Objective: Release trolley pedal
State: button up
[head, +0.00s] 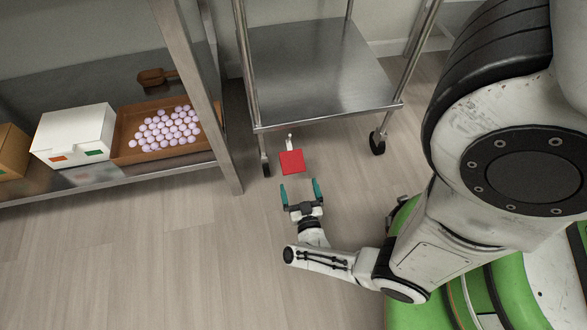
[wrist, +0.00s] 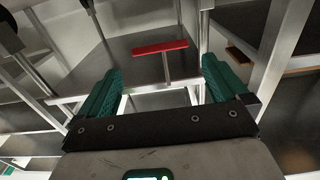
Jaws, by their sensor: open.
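The red trolley pedal (head: 292,162) sticks out low at the front of the steel trolley (head: 325,72), near its left front caster. My gripper (head: 301,190) is open and empty, just in front of the pedal and apart from it, with one green finger on each side. In the wrist view the red pedal (wrist: 160,48) is a flat bar on a thin metal stem, seen beyond and between the fingertips of my gripper (wrist: 165,80). Whether the pedal is up or down I cannot tell.
A steel shelf (head: 190,165) stands left of the trolley, its leg close to the trolley's left side. It holds a white box (head: 75,133) and a brown tray (head: 125,155) of pale balls. A black caster (head: 377,143) is at the trolley's right. The floor in front is clear.

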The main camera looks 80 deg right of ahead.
aim_at(294, 170)
jog(key=b+x, duration=0.2)
jog(key=x, duration=0.6)
jog(key=shift+w+d, duration=0.2)
jog(key=shift+d, duration=0.1)
